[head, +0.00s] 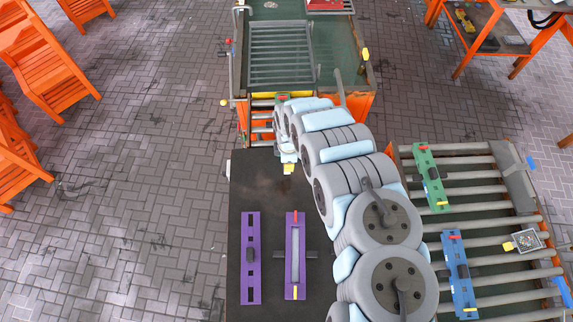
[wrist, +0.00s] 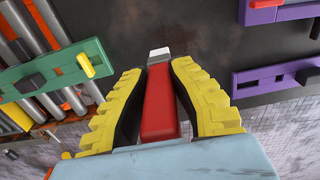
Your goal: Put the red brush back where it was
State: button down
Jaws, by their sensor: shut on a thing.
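In the wrist view the red brush (wrist: 159,105) is a long red block with a pale grey-white tip at its far end. My gripper (wrist: 158,72) has yellow ribbed fingers with dark inner pads, and they are shut on the brush from both sides. The tip points out past the fingers over a dark surface. In the head view my gripper (head: 288,168) hangs over the far end of the dark table (head: 262,190). My arm hides most of it there, and I cannot make out the brush clearly.
Two purple slotted boards (head: 251,258) (head: 295,255) lie on the near part of the dark table. A green board (wrist: 55,68) lies at left in the wrist view, by grey rollers (wrist: 22,55). A roller conveyor (head: 490,190) at right carries another green board (head: 430,178) and a blue board (head: 460,272).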

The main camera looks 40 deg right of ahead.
jog(key=w+d+f+b, duration=0.2)
jog(key=w+f+b, duration=0.1)
jog(key=f+b, duration=0.2)
jog(key=shift+b, duration=1.05)
jog(key=shift+w+d+f, duration=0.1)
jog(key=shift+w+d+f+b, duration=0.15)
jog(key=shift+f+b, duration=0.25)
jog(key=shift+b, duration=0.2)
jog(key=shift+w+d+f+b, duration=0.15)
jog(key=shift+f+b, duration=0.2)
jog(key=shift+b, duration=0.2)
jog(key=shift+s+a+f+b, duration=0.1)
jog(key=shift+f+b, duration=0.35)
jog(key=shift+f, duration=0.15)
jog(key=shift+s+a+f+b, duration=0.1)
jog(key=shift+f+b, duration=0.35)
jog(key=shift+f, duration=0.15)
jog(key=shift+w+r, duration=0.1)
jog(key=shift+r, duration=0.05)
